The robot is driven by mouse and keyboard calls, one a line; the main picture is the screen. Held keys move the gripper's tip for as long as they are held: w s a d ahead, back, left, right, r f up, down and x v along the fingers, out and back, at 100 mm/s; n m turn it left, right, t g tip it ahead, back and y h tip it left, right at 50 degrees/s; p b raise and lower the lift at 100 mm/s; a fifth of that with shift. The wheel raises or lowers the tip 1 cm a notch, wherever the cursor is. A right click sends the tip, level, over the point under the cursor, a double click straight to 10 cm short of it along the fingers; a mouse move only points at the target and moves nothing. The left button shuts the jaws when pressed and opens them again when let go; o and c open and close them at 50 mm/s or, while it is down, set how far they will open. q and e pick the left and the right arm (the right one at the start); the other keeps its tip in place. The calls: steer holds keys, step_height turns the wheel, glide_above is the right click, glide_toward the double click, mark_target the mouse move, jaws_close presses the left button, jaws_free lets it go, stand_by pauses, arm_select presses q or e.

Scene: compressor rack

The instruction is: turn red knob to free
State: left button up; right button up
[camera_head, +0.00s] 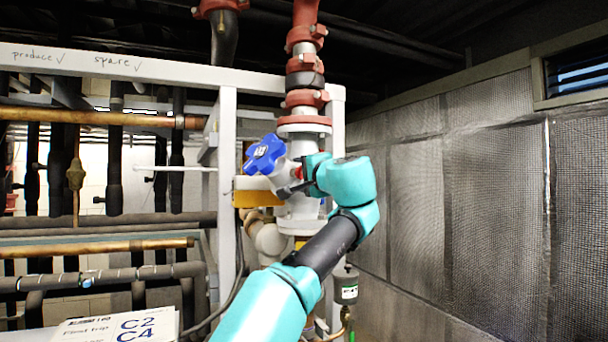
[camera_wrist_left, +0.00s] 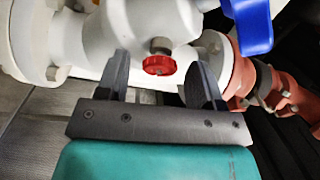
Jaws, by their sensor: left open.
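The red knob (camera_wrist_left: 159,65) is a small ridged disc on a short metal stem on the white valve body (camera_wrist_left: 135,25). In the left wrist view my left gripper (camera_wrist_left: 160,75) is open, with one dark finger to each side of the knob and a gap on both sides. In the head view the left gripper (camera_head: 294,184) reaches in front of the white valve, and a bit of the red knob (camera_head: 299,172) shows beside it. Any marking for the free position is not visible. My right gripper is not in view.
A blue handwheel (camera_head: 265,153) sits on the valve just left of the gripper, and also shows in the left wrist view (camera_wrist_left: 250,22). Red pipe fittings (camera_head: 305,62) rise above. A white frame post (camera_head: 227,190) stands left. Open space lies right, before the mesh-covered wall (camera_head: 480,190).

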arm_select(q)
steer(key=shift+c, duration=0.2)
steer(key=c, duration=0.9)
steer(key=shift+f+n+t+y, duration=0.1)
steer(key=shift+n+t+y, duration=0.3)
steer(key=shift+n, duration=1.1)
steer(key=o, duration=0.9)
steer(key=shift+o, duration=0.2)
steer(key=shift+s+d, duration=0.1)
